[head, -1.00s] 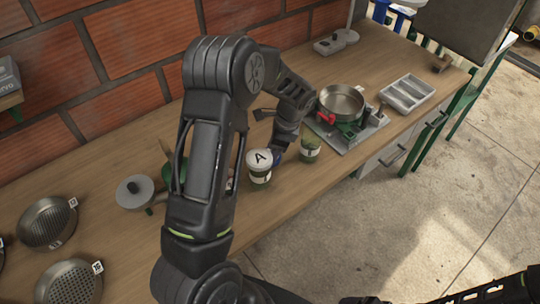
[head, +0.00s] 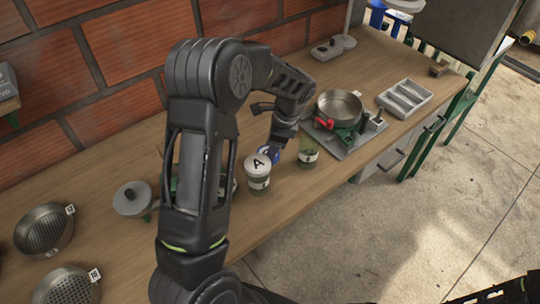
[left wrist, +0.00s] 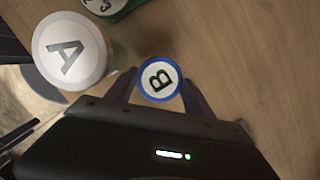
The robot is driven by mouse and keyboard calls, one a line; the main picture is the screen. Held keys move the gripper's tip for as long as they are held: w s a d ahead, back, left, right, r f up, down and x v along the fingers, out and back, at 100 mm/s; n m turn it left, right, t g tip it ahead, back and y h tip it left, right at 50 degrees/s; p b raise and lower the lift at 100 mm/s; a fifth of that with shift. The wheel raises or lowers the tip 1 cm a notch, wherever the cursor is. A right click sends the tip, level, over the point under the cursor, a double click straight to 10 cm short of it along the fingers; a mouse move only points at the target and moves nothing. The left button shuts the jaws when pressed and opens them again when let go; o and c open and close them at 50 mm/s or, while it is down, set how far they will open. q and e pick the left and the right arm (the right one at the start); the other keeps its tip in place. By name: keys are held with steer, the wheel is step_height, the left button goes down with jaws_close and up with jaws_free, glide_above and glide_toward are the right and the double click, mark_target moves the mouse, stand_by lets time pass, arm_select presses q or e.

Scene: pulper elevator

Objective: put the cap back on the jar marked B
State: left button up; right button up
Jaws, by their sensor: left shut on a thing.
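My left gripper (head: 274,148) is shut on a blue-rimmed cap (head: 267,152). In the left wrist view the cap (left wrist: 158,78) shows its white face with a black B between the two fingertips (left wrist: 157,88). A jar with a white lid marked A (head: 257,164) stands just in front of the held cap; its lid (left wrist: 70,50) is left of the cap in the wrist view. An open greenish glass jar (head: 307,152) with a white label stands to the right of my gripper. Its label is too small to read.
A burner with a steel pan (head: 340,106) stands right of the open jar, with a grey tray (head: 405,96) beyond. My arm hides part of the counter. A brick wall (head: 130,60) runs behind.

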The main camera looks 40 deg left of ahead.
arm_select(q)
step_height(320, 180, up, 14)
steer(key=b, duration=0.1)
steer(key=shift+r, duration=0.15)
arm_select(e)
steer(key=shift+w+f, duration=0.1)
steer(key=shift+f, duration=0.45)
steer(key=shift+c, duration=0.5)
arm_select(q)
steer(key=shift+d, duration=0.1)
